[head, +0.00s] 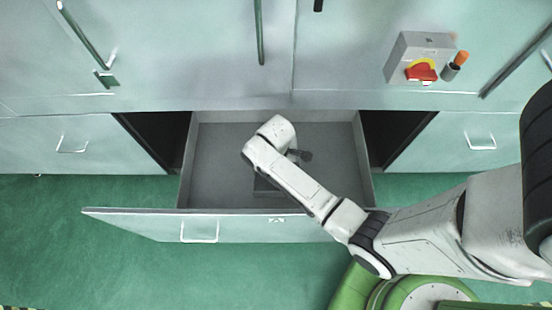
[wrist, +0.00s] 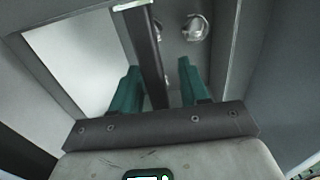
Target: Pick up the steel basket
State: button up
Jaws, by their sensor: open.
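A grey box-like thing (head: 266,187), which may be the steel basket, sits in the open drawer, partly hidden under my wrist. In the wrist view my gripper (wrist: 158,68) is open, with its two green fingers apart. A dark upright strip (wrist: 150,50), perhaps a wall or edge of the basket, runs between the fingers. I cannot tell whether either finger touches it. A pale smooth surface (wrist: 75,50) lies left of the strip. The basket's full outline is hidden.
Two small shiny round things (wrist: 194,27) show beyond the fingers. Above the drawer, the cabinet front carries a grey box with a red knob (head: 421,71). Green floor (head: 60,240) is clear at the left.

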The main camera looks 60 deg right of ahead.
jog(key=shift+c, duration=0.3)
grip_shut()
dwell(0.3)
